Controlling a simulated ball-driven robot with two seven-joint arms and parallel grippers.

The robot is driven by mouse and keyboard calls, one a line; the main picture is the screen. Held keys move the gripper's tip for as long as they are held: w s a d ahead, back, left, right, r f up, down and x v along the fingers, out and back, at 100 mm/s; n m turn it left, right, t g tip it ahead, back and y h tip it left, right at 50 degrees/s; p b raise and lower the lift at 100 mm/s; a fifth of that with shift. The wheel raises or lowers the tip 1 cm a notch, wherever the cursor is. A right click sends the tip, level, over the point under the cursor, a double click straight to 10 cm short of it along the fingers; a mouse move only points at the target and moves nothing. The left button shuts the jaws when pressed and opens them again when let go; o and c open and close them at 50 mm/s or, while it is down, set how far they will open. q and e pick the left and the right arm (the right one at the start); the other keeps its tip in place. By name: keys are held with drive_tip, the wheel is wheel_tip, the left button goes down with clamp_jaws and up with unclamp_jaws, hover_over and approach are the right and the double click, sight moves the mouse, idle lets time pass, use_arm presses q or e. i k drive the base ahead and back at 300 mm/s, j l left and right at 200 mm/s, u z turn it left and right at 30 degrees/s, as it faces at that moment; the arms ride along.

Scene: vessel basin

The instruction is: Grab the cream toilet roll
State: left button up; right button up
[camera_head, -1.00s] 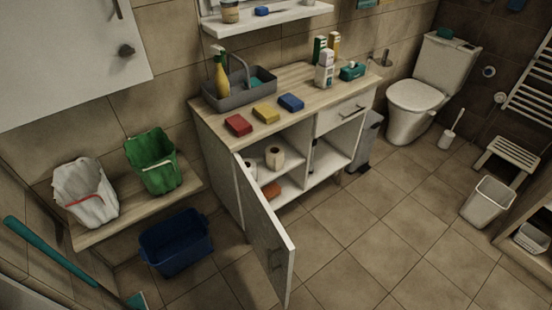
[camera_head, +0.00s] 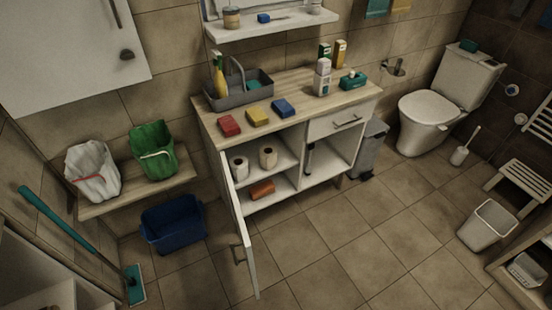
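Two toilet rolls stand upright on the upper shelf inside the open left part of the wooden-topped cabinet. The right roll (camera_head: 267,157) looks cream, slightly warmer in tone than the left one. The left roll (camera_head: 239,169) looks whiter and stands nearer the open door. Both have dark core holes on top. Neither of my grippers shows in the head view, and nothing touches the rolls.
The cabinet door (camera_head: 240,232) stands open, jutting out at the left of the shelves. An orange-brown block (camera_head: 262,189) lies on the shelf below. A blue tub (camera_head: 173,224) sits on the floor at left. The tiled floor (camera_head: 345,240) in front is clear.

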sight(268, 157)
drive_tip(key=i+l+u, duration=0.1)
drive_tip(key=l+u, duration=0.35)
drive_tip(key=l, duration=0.45)
drive_tip(key=l+u, duration=0.45)
drive_tip(key=l, duration=0.45)
drive_tip(key=i+l+u, duration=0.3)
drive_tip(key=l+u, duration=0.15)
drive_tip(key=l, duration=0.15)
drive_tip(key=i+l+u, duration=0.2)
drive_tip(key=l, duration=0.15)
drive_tip(key=l+u, duration=0.25)
drive_tip(key=i+l, duration=0.25)
drive_tip(key=i+l+u, duration=0.15)
drive_tip(key=l, duration=0.35)
drive_tip(key=i, duration=0.05)
